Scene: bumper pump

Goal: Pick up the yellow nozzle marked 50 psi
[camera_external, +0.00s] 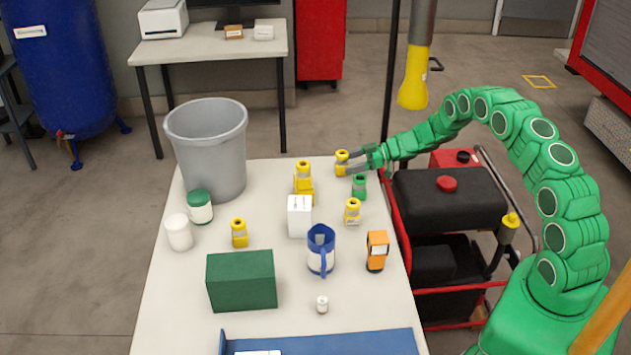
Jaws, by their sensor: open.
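Several yellow nozzles stand on the white table, and their markings are too small to read, so I cannot tell which is the 50 psi one. One yellow nozzle (341,161) is at the far right, right at my gripper's tips. Others are a yellow nozzle (303,170) at the back middle, one (352,211) at the right and one (239,233) at the left. My green gripper (352,163) is open, reaching in from the right. Whether its fingers are around the far-right nozzle or just beside it is hard to tell.
A green nozzle-like piece (360,187) stands just in front of my gripper. A white box (299,216), blue mug (321,250), orange device (377,251), green box (241,281) and grey bin (208,148) also occupy the table (170,300). A red-framed machine (447,215) stands at right.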

